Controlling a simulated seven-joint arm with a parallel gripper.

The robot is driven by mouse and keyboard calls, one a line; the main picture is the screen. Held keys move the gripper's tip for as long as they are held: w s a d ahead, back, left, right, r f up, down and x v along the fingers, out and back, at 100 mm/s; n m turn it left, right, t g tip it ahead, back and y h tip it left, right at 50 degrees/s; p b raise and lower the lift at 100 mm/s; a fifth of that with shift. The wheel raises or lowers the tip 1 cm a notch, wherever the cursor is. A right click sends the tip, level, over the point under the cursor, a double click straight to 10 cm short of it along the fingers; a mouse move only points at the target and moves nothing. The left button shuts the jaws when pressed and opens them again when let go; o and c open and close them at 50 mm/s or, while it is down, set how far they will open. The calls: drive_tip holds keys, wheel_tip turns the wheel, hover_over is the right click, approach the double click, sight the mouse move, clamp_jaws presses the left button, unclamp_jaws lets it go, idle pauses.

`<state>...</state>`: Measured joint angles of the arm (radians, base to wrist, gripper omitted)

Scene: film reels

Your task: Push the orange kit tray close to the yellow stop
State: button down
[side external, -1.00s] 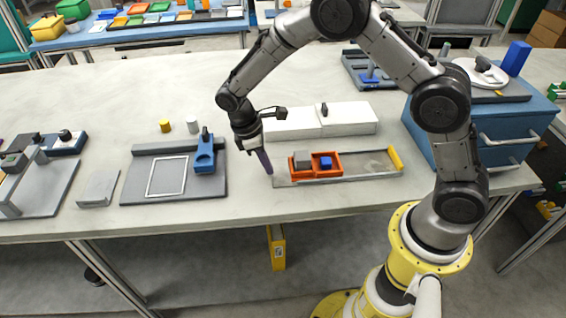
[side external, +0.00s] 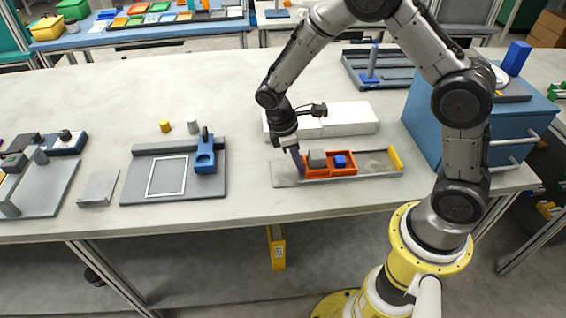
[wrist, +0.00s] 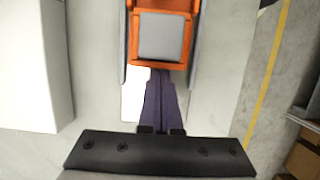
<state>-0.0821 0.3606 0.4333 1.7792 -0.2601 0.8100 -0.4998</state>
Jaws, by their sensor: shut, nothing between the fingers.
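The orange kit tray (side external: 330,173) sits on a grey channel with low side rails (side external: 378,177). It holds a grey block (side external: 317,158) in its left compartment and a blue block (side external: 340,161) in its right one. The yellow stop (side external: 395,158) stands at the channel's right end, with a gap of bare channel between it and the tray. My gripper (side external: 298,172) is shut and empty, pointing down at the tray's left end. In the wrist view the dark purple fingers (wrist: 159,92) are together at the tray's near wall (wrist: 160,66); contact looks likely but is hard to confirm.
A white box (side external: 350,119) lies behind the channel; it fills the left of the wrist view (wrist: 30,70). A blue drawer cabinet (side external: 425,145) stands right of the stop. A grey fixture with a blue clamp (side external: 205,155) lies to the left.

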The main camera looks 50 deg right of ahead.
sight(343, 160)
drive_tip(key=s+d, duration=0.8)
drive_tip(key=shift+s+d, duration=0.1)
drive_tip(key=shift+s, duration=0.05)
